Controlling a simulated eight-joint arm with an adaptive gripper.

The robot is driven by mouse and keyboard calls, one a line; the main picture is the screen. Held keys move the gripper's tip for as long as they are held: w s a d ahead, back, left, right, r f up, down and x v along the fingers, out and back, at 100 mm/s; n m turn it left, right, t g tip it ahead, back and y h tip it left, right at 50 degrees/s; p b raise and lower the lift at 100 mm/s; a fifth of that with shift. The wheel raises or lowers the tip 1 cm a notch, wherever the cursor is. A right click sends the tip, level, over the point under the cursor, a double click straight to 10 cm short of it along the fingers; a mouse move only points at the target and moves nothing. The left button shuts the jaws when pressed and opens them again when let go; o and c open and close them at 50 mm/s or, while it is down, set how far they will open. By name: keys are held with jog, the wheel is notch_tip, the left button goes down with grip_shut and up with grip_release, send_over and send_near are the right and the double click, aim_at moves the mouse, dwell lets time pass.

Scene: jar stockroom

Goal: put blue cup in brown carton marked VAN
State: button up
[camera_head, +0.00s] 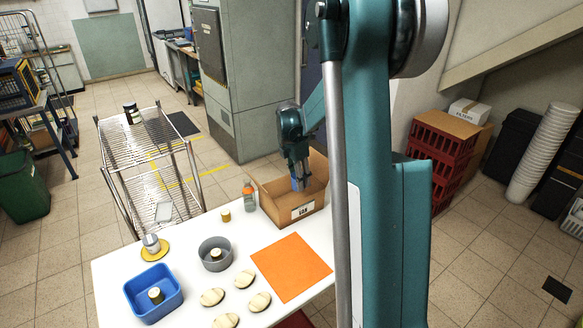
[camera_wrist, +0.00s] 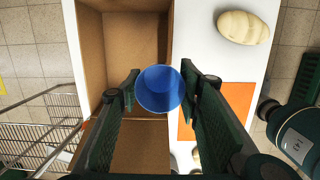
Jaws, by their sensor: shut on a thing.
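The blue cup (camera_wrist: 159,89) is held between the two fingers of my gripper (camera_wrist: 159,82) in the wrist view, with its round mouth showing. In the head view my gripper (camera_head: 297,172) is over the open brown carton (camera_head: 273,204), and a little of the blue cup (camera_head: 304,182) shows beside the fingers. In the wrist view the cup overlaps the right wall of the carton (camera_wrist: 124,45); its height above the carton floor is unclear.
On the white table (camera_head: 190,228) are an orange-capped bottle (camera_head: 249,197), a small yellowish jar (camera_head: 226,215), a grey bowl (camera_head: 215,262), a blue tray (camera_head: 132,298), an orange mat (camera_head: 291,278) and several oval cream pieces (camera_head: 212,297). A wire cart (camera_head: 140,140) stands behind left.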

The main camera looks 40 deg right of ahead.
aim_at(299, 195)
jog(key=w+d+f, duration=0.1)
jog(key=w+d, duration=0.5)
jog(key=w, duration=0.1)
jog(key=shift+s+a+f, duration=0.1)
jog(key=shift+f, duration=1.25)
jog(key=shift+s+f, duration=0.1)
jog(key=shift+f, duration=1.2)
jog(key=shift+f+b, duration=0.35)
jog(key=shift+f, duration=2.75)
jog(key=shift+f+b, duration=0.3)
jog(key=shift+f, duration=1.55)
jog(key=shift+f, duration=0.15)
